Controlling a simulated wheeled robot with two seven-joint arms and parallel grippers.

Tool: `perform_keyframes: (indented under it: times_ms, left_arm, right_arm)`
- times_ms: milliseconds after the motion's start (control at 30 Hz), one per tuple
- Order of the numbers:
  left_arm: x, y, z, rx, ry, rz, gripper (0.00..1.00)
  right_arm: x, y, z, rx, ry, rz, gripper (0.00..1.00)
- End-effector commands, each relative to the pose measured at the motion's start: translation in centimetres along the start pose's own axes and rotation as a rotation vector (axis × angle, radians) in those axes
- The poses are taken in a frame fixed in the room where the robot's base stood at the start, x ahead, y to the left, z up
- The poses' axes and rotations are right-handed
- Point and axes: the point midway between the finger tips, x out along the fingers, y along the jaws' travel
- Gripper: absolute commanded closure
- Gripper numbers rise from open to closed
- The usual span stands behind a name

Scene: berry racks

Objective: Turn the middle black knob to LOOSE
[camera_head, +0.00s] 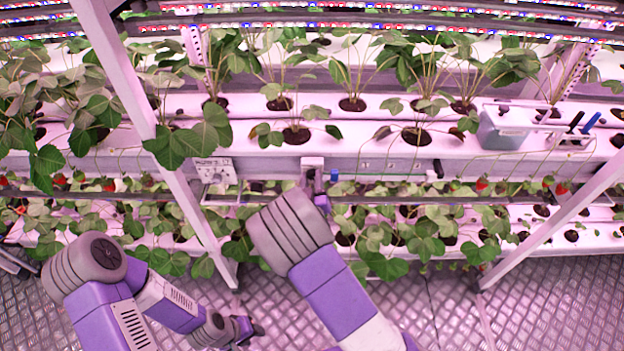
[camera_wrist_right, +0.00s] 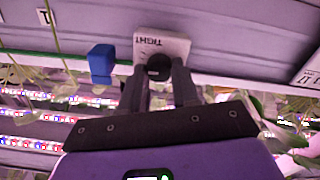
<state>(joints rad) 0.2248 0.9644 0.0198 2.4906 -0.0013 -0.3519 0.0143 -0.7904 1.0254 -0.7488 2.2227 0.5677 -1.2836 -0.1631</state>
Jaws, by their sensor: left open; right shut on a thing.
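The black knob (camera_wrist_right: 158,66) sits on a white plate (camera_wrist_right: 176,48) whose visible word reads TIGHT, upside down in the right wrist view. My right gripper (camera_wrist_right: 170,80) is shut on this knob, with one dark finger on each side. In the head view the white plate (camera_head: 312,162) shows on the front of the rack rail, and my right gripper (camera_head: 316,186) is just below it, partly hidden by my wrist. The knob itself is hidden there, and I cannot read its pointer. My left gripper (camera_head: 254,331) is open and empty, low over the floor.
A blue block (camera_wrist_right: 101,62) is beside the plate; it also shows in the head view (camera_head: 333,175). A white labelled box (camera_head: 215,169) is left on the rail, and a black part (camera_head: 437,168) right. Slanted white posts (camera_head: 560,215) flank the rack. Plants and hanging strawberries surround the rail.

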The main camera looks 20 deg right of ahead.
Motion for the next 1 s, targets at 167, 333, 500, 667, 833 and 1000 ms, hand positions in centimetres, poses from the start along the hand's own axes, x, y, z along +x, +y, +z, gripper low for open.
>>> perform_keyframes:
  times_ms: [167,333,500,667,833,1000]
  left_arm:
    - [-0.3,0.1,0.0,0.000,0.000,0.000,0.57]
    - [-0.6,0.2,0.0,0.000,0.000,0.000,0.57]
    - [-0.9,0.4,0.0,0.000,0.000,0.000,0.57]
    - [-1.3,0.5,0.1,0.000,0.000,0.000,0.57]
    - [-1.6,0.6,0.1,0.000,0.000,0.000,0.57]
    - [-2.0,0.7,0.1,0.000,0.000,0.000,0.57]
  right_arm:
    - [-0.1,-0.1,0.1,-0.171,-0.005,-0.002,1.00]
    - [-0.1,-0.1,0.1,-0.334,-0.004,-0.002,1.00]
    - [-0.1,-0.2,0.1,-0.496,-0.005,-0.003,1.00]
    - [-0.1,-0.2,0.1,-0.648,-0.004,-0.003,1.00]
    - [-0.1,-0.2,0.2,-0.810,-0.005,-0.003,1.00]
    - [-0.1,-0.3,0.2,-0.972,-0.005,-0.004,1.00]
